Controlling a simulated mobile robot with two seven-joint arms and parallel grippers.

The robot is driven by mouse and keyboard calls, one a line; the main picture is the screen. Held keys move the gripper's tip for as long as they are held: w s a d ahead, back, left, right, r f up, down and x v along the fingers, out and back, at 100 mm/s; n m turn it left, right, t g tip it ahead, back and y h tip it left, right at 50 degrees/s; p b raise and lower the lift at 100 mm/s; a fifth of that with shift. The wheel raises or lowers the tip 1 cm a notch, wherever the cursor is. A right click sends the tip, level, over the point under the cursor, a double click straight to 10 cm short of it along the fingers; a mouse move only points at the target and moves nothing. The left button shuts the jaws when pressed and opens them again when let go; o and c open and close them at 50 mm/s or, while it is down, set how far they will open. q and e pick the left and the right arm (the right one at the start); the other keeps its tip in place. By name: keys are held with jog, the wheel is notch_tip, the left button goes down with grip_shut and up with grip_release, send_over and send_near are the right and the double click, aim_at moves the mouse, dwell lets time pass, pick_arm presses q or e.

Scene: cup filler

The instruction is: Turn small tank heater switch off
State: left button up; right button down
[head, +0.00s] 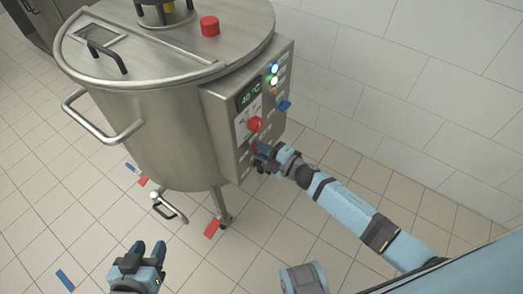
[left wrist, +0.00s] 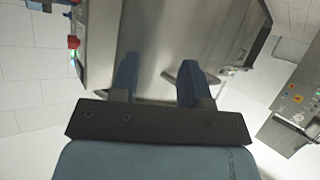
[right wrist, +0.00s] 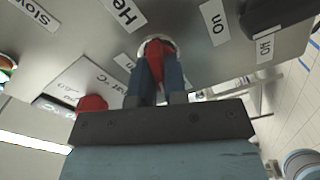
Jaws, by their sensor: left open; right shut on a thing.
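The steel tank (head: 160,135) stands at the upper left of the head view, with a control panel (head: 225,110) on its right side. My right gripper (head: 262,154) is at the lower part of this panel. In the right wrist view its fingers (right wrist: 158,75) are shut on a red switch knob (right wrist: 154,50). My left gripper (head: 149,249) is open and empty, low in front of the tank.
A red button (head: 255,124) and a 40 °C display (head: 249,96) are above my right gripper. A blue knob (head: 285,105) is on the panel's right edge. A curved handle (head: 100,120) juts from the tank's left. The tiled floor (head: 60,220) has free room.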

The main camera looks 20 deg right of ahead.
jog(key=shift+f+n+b, duration=0.15)
jog(key=shift+n+b, duration=0.5)
jog(key=shift+n, duration=1.65)
jog(key=c, duration=1.2)
grip_release()
jog(key=shift+o, duration=0.2)
jog(key=p+v, duration=0.1)
jog(key=v, duration=1.3)
